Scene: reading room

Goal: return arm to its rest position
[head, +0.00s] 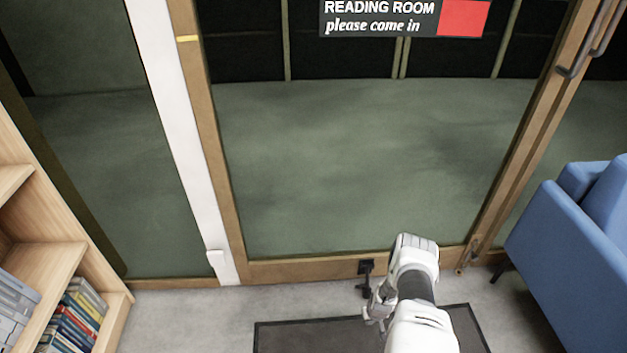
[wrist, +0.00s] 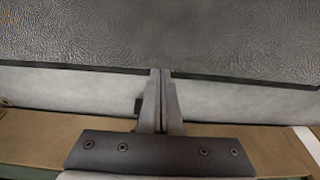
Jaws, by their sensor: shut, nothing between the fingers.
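My arm reaches out from the bottom of the head view, over a dark doormat in front of a glass door. My gripper (head: 374,308) hangs at the left of the arm's end, above the mat and close to the door's bottom rail. In the wrist view my gripper (wrist: 161,72) points at the mat's edge. Its two fingers are together with nothing between them.
The dark mat (head: 290,338) lies on the grey floor before the wood-framed glass door (head: 350,170). A black door stop (head: 366,268) sits at the bottom rail. A bookshelf (head: 50,262) stands at left, a blue armchair (head: 570,250) at right.

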